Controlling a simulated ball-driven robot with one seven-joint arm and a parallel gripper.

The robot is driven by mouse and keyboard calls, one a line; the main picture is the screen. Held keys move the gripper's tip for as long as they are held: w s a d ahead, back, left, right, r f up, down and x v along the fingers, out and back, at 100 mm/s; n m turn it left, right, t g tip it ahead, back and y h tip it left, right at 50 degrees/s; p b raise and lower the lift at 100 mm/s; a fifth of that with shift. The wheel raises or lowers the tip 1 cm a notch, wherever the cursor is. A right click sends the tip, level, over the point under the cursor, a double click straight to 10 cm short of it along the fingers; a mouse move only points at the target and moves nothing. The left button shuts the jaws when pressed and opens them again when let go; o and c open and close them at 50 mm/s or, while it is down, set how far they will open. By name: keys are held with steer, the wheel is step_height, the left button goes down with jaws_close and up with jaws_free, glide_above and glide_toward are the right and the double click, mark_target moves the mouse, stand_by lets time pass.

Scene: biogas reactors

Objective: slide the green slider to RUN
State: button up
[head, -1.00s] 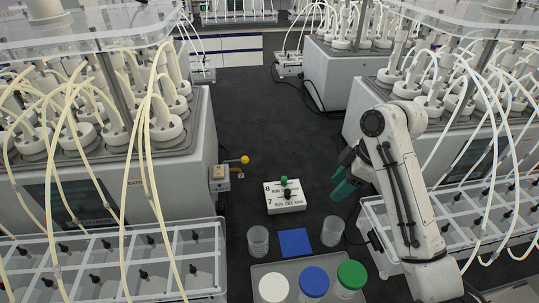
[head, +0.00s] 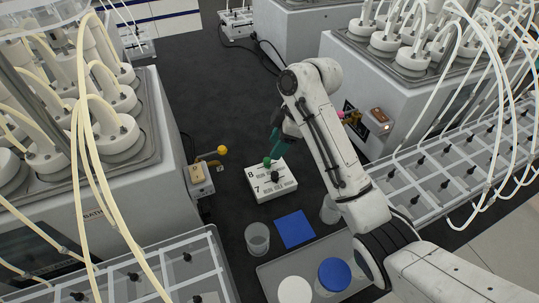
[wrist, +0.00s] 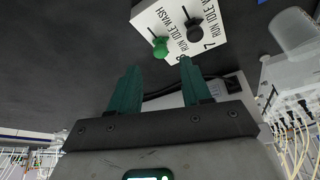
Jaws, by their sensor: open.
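A white box (head: 285,188) with rows marked 8 and 7 and the words RUN, IDLE and WASH stands on the dark bench. The green slider (head: 267,161) is in row 8, beside the black one of row 7; its exact mark is hard to read. My gripper (head: 274,142) is at the box's far edge, close to the green slider in the picture, partly behind my arm. In the wrist view the open teal fingers (wrist: 159,66) point at the box. The green slider's knob (wrist: 160,47) shows just beyond the tips, between their lines; no contact is visible.
The black slider (head: 275,177) is close beside the green one. A yellow-knobbed lever (head: 222,150) is left of the box. A blue mat (head: 294,229), clear cups (head: 257,239) and a tray with lidded jars (head: 333,274) are nearer. Reactor units flank the bench.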

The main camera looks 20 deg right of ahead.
mark_target(268, 159)
steer(key=shift+x, duration=2.35)
jaws_close()
